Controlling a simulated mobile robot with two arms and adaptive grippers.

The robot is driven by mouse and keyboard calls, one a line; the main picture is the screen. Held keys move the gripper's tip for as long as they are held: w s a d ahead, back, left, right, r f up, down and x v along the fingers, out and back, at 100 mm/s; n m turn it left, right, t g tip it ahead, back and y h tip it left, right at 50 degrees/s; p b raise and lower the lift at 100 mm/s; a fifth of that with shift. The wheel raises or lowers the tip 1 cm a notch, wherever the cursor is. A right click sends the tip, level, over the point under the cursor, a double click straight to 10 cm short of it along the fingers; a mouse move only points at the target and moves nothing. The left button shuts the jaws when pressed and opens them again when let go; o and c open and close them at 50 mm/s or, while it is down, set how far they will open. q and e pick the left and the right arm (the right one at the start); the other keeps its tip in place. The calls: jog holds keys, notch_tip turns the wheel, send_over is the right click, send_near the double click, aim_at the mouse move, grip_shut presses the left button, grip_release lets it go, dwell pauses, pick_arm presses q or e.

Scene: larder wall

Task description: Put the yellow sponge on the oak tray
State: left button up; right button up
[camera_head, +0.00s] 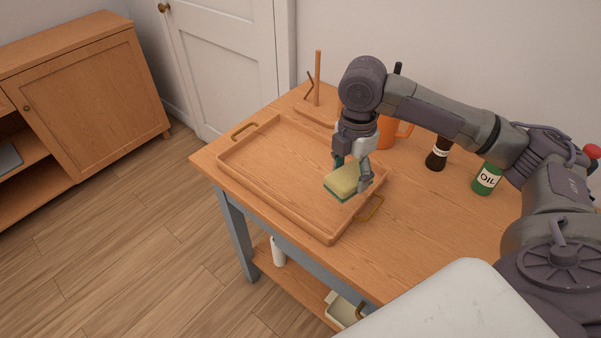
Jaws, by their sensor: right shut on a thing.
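The yellow sponge (346,180) has a green underside and is held in my right gripper (353,172). The gripper points down and is shut on the sponge. The sponge shows over the right part of the oak tray (270,168), near its right handle. I cannot tell whether it touches the tray floor or hangs just above it. The tray lies on the wooden table and looks empty elsewhere. My left gripper is not in view.
Behind the tray stand a wooden peg holder (318,80) and an orange mug (388,132), partly hidden by my arm. A dark bottle (438,153) and a green oil bottle (488,178) stand to the right. The table's front right area is clear.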

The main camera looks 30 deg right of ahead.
jog(key=w+d+n, duration=0.2)
jog(key=d+n, duration=0.6)
jog(key=n, duration=0.2)
jog(key=n+p, duration=0.2)
send_near(325, 173)
jog(key=s, duration=0.1)
jog(key=s+a+f, duration=0.1)
jog(key=s+a, duration=0.1)
jog(key=s, duration=0.1)
jog(key=shift+a+f, duration=0.2)
jog(key=shift+f, duration=0.1)
jog(key=shift+w+a+f, duration=0.1)
jog(key=shift+w+f, duration=0.05)
jog(key=shift+f, duration=0.05)
notch_tip(325, 173, down, 3)
jog(key=shift+f+p, duration=0.15)
jog(key=shift+p, duration=0.25)
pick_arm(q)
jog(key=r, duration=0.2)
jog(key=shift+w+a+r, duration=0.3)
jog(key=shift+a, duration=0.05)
pick_arm(e)
jog(key=shift+f, duration=0.3)
jog(key=shift+f, duration=0.15)
jog(key=o, duration=1.1)
